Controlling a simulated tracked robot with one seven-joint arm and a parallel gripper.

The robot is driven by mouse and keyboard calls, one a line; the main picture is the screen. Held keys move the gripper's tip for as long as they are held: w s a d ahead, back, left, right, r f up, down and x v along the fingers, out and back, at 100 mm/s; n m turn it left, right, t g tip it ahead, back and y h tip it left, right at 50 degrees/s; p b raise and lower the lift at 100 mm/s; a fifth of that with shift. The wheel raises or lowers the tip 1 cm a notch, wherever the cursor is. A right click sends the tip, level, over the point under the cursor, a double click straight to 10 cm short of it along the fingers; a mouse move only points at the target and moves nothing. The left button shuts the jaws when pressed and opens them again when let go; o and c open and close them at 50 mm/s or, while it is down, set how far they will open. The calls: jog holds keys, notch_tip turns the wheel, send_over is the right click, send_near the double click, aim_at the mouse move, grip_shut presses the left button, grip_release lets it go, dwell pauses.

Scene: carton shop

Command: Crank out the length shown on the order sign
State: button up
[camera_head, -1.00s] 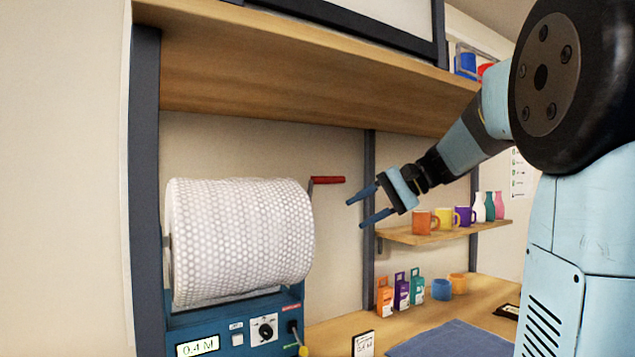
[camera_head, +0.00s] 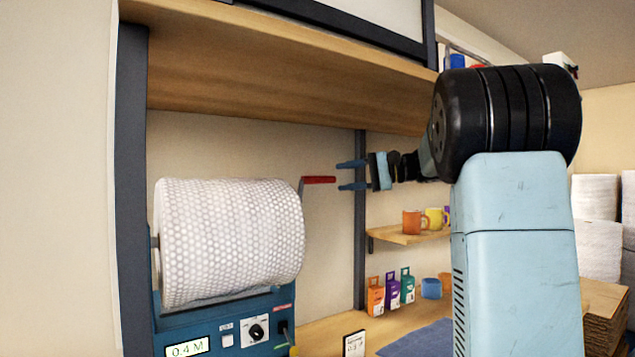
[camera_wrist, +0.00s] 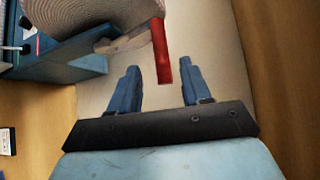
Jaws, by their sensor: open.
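A bubble-wrap roll (camera_head: 230,240) sits on a blue dispenser (camera_head: 185,324) at the left of the head view. Its small display (camera_head: 187,348) reads 0.4 M. The crank's red handle (camera_head: 319,180) points right from the roll's right end. My gripper (camera_head: 350,174) is open and empty, just right of the handle. In the wrist view the red handle (camera_wrist: 160,55) reaches toward the gap between my two fingers (camera_wrist: 158,82), and no finger is seen pressed on it. A small order sign (camera_head: 354,344) stands on the bench, its writing too small to read surely.
A wooden shelf (camera_head: 280,75) runs above the roll. A dark post (camera_head: 360,270) stands behind my gripper. Mugs (camera_head: 414,222) stand on a small shelf (camera_head: 405,237). Several coloured boxes (camera_head: 392,292) and a blue cloth (camera_head: 425,340) are on the bench below.

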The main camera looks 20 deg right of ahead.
aim_at(322, 181)
jog(key=x, duration=0.7)
jog(key=shift+w+a+f, duration=0.1)
jog(key=shift+w+a, duration=0.05)
jog(key=shift+a, duration=0.15)
jog(key=shift+c, duration=0.2)
grip_shut()
jog(key=shift+a, duration=0.3)
jog(key=shift+d+f, duration=0.15)
